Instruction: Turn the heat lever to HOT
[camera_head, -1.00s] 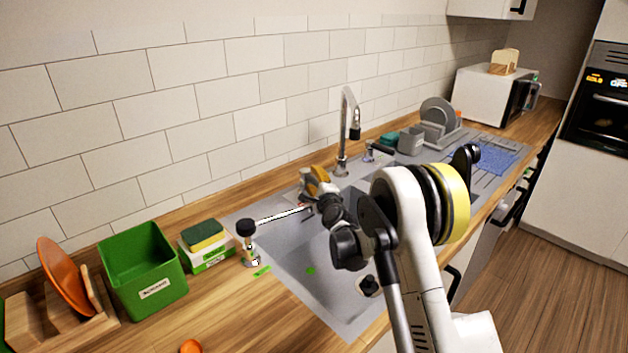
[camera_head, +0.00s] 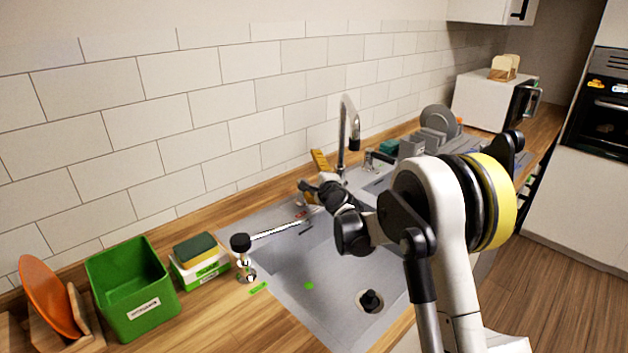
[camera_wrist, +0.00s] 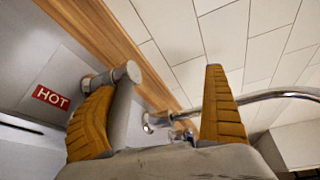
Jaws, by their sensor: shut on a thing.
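The heat lever (camera_wrist: 122,98) is a grey metal handle with a round chrome end, beside the left finger in the wrist view. A red HOT label (camera_wrist: 50,97) lies to its left on the sink's grey surface. My gripper (camera_head: 314,178) is at the back of the sink, left of the tap. In the wrist view, the ridged orange fingers of my gripper (camera_wrist: 150,110) stand wide apart. The left finger is against the lever and hides part of it; the right finger shows no contact. In the head view the gripper hides the lever.
The tall curved tap (camera_head: 347,130) stands close to the right of the gripper. The sink basin (camera_head: 325,265) is in front. A green bin (camera_head: 130,290), a sponge on a box (camera_head: 200,262) and an orange plate (camera_head: 48,295) stand at left. A dish rack (camera_head: 432,140) stands beyond the tap.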

